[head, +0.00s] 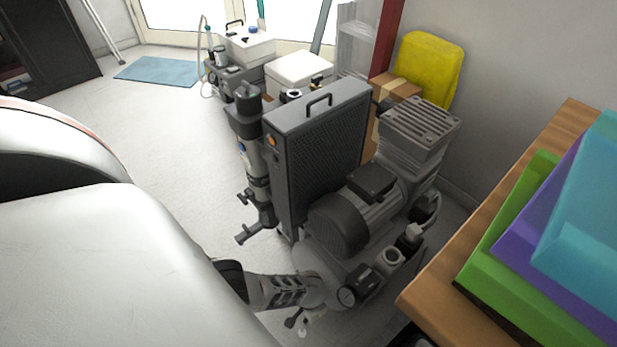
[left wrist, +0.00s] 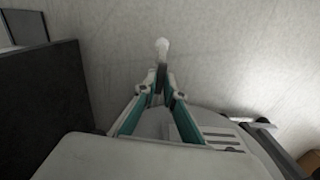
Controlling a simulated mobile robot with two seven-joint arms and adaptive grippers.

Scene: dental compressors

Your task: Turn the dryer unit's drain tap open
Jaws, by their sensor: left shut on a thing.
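The dryer unit (head: 318,150) is a tall dark grey box with a top handle, standing upright with a slim filter column at its left side. A dark tap-like fitting (head: 247,236) sits low under that column. A second small black lever (head: 293,318) shows low by the tank end. My left gripper (head: 284,291) is low in front of the tank, its fingertips unclear in the head view. In the left wrist view its teal-lined fingers (left wrist: 159,90) converge on a pale, round-ended part (left wrist: 162,48). I cannot tell which tap this part belongs to. My right gripper is not in view.
The motor (head: 342,222) and pump head (head: 420,128) stand right of the dryer. A wooden bench (head: 440,278) with coloured boxes is at the right. A dark panel (left wrist: 45,95) flanks my left fingers. Open floor (head: 165,140) lies left of the unit.

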